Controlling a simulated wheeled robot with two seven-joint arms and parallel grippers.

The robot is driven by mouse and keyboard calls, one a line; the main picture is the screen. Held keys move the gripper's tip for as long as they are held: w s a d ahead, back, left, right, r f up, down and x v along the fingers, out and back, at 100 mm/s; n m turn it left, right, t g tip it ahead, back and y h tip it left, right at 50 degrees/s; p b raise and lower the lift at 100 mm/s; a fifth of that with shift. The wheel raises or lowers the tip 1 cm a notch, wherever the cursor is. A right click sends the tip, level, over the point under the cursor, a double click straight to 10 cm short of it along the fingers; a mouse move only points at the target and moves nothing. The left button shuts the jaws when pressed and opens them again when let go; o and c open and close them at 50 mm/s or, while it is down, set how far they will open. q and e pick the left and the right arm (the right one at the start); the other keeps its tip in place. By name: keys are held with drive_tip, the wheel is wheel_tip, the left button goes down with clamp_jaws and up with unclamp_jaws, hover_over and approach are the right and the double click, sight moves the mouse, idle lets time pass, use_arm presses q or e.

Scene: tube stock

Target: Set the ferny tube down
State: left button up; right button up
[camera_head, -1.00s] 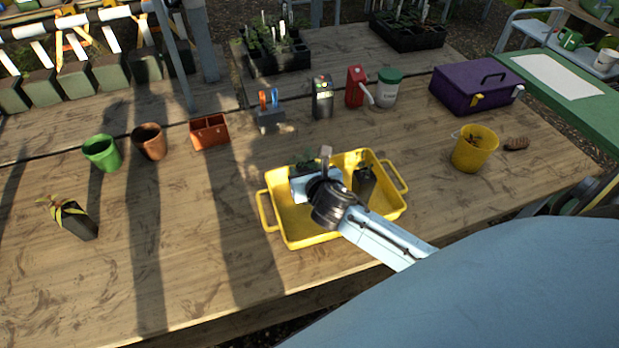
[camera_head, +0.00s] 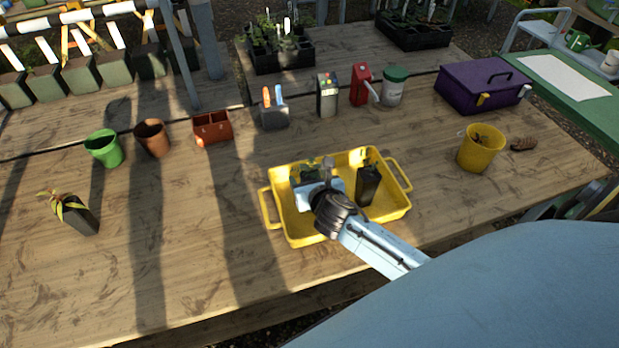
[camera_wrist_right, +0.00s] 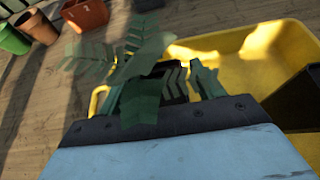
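The ferny tube (camera_head: 305,174) is at the back left inside the yellow tray (camera_head: 268,207), mostly hidden behind my right gripper (camera_head: 318,184). In the right wrist view its green fronds (camera_wrist_right: 140,75) spread over the gripper (camera_wrist_right: 158,88), and its dark body shows between the fingers. The gripper looks shut on it, though the fronds hide the contact. I cannot tell whether its base touches the tray floor. Another dark tube with a small plant (camera_head: 368,186) stands upright at the tray's right. My left gripper is out of view.
Green (camera_head: 104,150) and brown (camera_head: 152,139) pots and a red-brown box (camera_head: 212,128) stand behind. A yellow bucket (camera_head: 480,150) and purple case (camera_head: 482,85) are at right. The front left table is clear.

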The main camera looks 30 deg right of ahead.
drive_tip(key=shift+r, duration=0.2)
drive_tip(key=shift+s+r, duration=0.15)
drive_tip(key=shift+s, duration=0.15)
drive_tip(key=p+v, duration=0.2)
drive_tip(key=v, duration=0.9)
drive_tip(key=shift+s, duration=0.15)
drive_tip(key=shift+a, duration=0.15)
